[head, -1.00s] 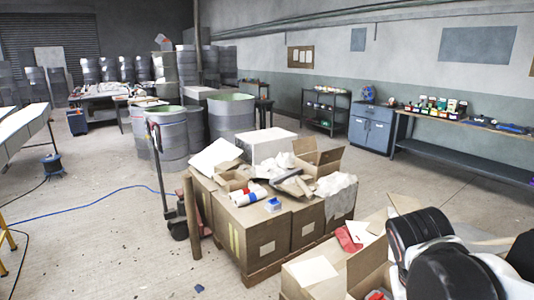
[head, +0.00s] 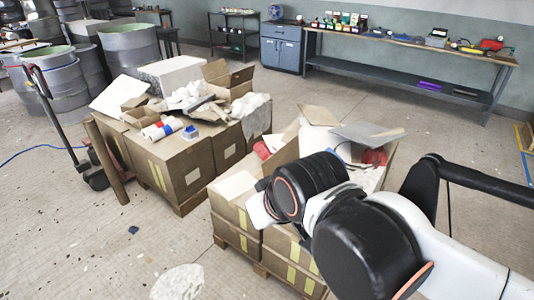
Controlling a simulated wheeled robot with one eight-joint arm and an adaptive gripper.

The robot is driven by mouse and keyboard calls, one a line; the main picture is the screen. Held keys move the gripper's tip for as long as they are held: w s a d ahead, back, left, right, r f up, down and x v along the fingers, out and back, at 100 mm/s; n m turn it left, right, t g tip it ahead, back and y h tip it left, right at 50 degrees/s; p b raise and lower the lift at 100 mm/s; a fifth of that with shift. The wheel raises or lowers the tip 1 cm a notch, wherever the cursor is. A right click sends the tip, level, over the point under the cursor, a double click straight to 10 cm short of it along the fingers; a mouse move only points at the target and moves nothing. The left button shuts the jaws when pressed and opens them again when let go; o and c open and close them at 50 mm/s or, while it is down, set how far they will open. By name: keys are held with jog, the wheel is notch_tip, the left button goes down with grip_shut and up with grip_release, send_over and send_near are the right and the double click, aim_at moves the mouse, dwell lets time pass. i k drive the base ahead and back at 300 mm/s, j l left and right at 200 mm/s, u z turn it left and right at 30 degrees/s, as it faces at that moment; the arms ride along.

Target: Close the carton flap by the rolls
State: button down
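Several rolls, white with red and blue parts (head: 162,129), lie on top of the closed cartons of the left pallet stack. Behind them an open carton (head: 228,82) has raised brown flaps. On the nearer stack, an open carton (head: 283,155) has a brown flap standing up and a grey flap (head: 366,134) spread outward. Red round items (head: 374,157), perhaps rolls, show beside that grey flap. I cannot tell which flap is the task's. My arm covers part of the nearer stack; its fingers are not visible.
A small blue-and-white box (head: 190,131) and crumpled white packing (head: 187,96) lie on the left stack. A brown post (head: 105,160) and a pallet jack handle stand left of it. A workbench (head: 410,65) lines the back wall. Floor is clear between stacks and bench.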

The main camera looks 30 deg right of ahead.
aim_at(289, 152)
jog(key=i+z, duration=0.1)
jog(key=z, duration=0.3)
jog(key=j+z, duration=0.1)
jog(key=z, duration=0.35)
jog(key=i+j+z, duration=0.1)
jog(key=z, duration=0.3)
jog(key=j+z, duration=0.1)
jog(key=z, duration=0.3)
jog(key=i+j+z, duration=0.15)
jog(key=j+z, duration=0.2)
jog(key=j, duration=0.55)
jog(key=j+z, duration=0.35)
jog(key=j, duration=0.5)
jog(key=j+z, duration=0.35)
jog(key=j, duration=1.35)
jog(key=i+j+u, duration=0.1)
jog(key=i+j, duration=0.15)
jog(key=i, duration=0.05)
